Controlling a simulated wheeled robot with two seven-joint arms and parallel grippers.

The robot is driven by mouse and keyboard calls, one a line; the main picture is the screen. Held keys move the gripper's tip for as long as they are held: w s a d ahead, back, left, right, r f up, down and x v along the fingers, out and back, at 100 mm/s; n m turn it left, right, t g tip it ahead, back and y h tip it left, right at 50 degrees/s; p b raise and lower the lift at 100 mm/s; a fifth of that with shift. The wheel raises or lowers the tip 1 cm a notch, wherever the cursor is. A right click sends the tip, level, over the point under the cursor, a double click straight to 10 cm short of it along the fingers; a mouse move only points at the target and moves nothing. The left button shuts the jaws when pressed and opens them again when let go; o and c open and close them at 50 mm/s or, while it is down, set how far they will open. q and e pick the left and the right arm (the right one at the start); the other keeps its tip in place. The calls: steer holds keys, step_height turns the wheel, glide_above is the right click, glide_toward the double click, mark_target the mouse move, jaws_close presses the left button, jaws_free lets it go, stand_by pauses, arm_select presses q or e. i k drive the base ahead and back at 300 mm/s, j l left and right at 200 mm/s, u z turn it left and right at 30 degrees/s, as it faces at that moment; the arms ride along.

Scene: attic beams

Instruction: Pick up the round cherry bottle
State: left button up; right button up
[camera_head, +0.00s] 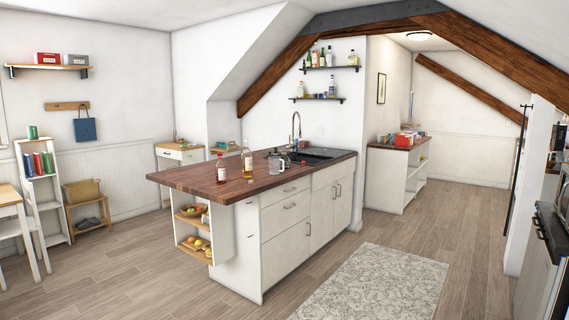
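A small dark-red bottle (221,170) with a pale label stands upright near the left end of the island's wooden countertop (190,178). It looks cherry-coloured, but it is too small to read its label or be sure of its shape. A taller amber bottle (247,163) with a pale label stands upright just to its right. More bottles stand on the upper wall shelf (340,67) and the lower wall shelf (325,99), too small to tell apart. Neither of my grippers shows in this view.
A glass jug or kettle (275,166) and a sink (310,155) with a tall faucet are farther right on the island. Open shelves with fruit (193,212) are under its left end. Wooden floor (130,270) is clear at front left; a patterned rug (375,285) lies at front right.

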mark_target(283, 156)
steer(key=i+z, duration=0.2)
steer(key=i, duration=3.15)
steer(key=i+l+u, duration=0.15)
steer(key=i+u, duration=0.25)
steer(key=i, duration=0.25)
steer(key=i+l+u, duration=0.4)
steer(key=i, duration=0.2)
steer(key=i+l+u, duration=0.4)
steer(key=i+l, duration=0.1)
steer(key=i, duration=0.05)
